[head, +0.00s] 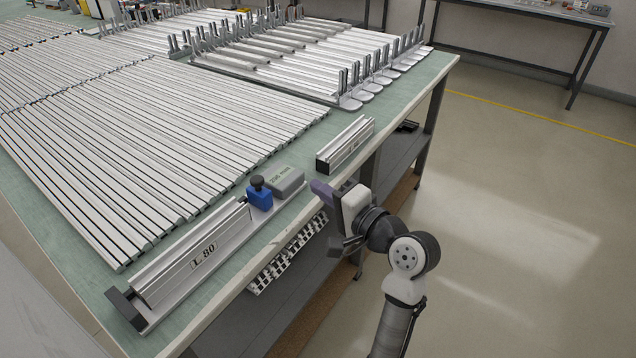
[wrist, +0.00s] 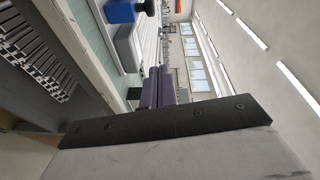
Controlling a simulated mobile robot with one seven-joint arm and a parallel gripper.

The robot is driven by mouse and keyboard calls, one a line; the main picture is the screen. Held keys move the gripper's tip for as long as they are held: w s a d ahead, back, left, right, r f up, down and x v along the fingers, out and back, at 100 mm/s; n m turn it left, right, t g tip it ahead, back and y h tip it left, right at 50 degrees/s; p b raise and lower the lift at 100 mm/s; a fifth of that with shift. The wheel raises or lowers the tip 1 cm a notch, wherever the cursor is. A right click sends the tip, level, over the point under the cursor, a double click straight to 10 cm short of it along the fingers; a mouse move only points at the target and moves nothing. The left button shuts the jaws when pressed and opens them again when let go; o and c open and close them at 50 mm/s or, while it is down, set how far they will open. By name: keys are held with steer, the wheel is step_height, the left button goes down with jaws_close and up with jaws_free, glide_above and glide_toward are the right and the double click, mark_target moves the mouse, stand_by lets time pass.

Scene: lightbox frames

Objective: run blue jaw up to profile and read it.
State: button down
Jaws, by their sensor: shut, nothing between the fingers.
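The blue jaw (head: 260,197), with a black knob (head: 257,182) on top, stands on a silver rail (head: 222,240) near the table's front edge. The profile (head: 190,255), marked L 80, lies along this rail between a black end stop (head: 126,306) and the blue jaw. Any gap between profile and jaw is too small to tell. My gripper (head: 319,188) is shut and empty, right of the jaw and apart from it. In the wrist view its purple fingers (wrist: 158,84) are together, with part of the blue jaw (wrist: 121,12) at the top. No scale reading is legible.
A grey block (head: 286,181) marked 200 mm sits right behind the jaw, on the gripper's side. A short profile piece (head: 345,145) lies farther right. Many long profiles (head: 150,140) cover the table behind. A perforated part (head: 288,255) sits below the table edge.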

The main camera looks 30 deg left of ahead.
steer(key=p, duration=0.2)
glide_above(280, 207)
steer(key=w+d, duration=0.2)
steer(key=w, duration=0.1)
steer(key=shift+w+a, duration=0.1)
steer(key=shift+a, duration=0.15)
steer(key=shift+s+a+f+p, duration=0.15)
steer(key=shift+s+a+p, duration=0.1)
steer(key=shift+s, duration=0.3)
steer(key=shift+s+a+f+p, duration=0.15)
steer(key=shift+s+a, duration=0.1)
steer(key=shift+s, duration=0.3)
steer(key=shift+s+a+f, duration=0.2)
steer(key=shift+s+a, duration=0.05)
steer(key=shift+s, duration=0.2)
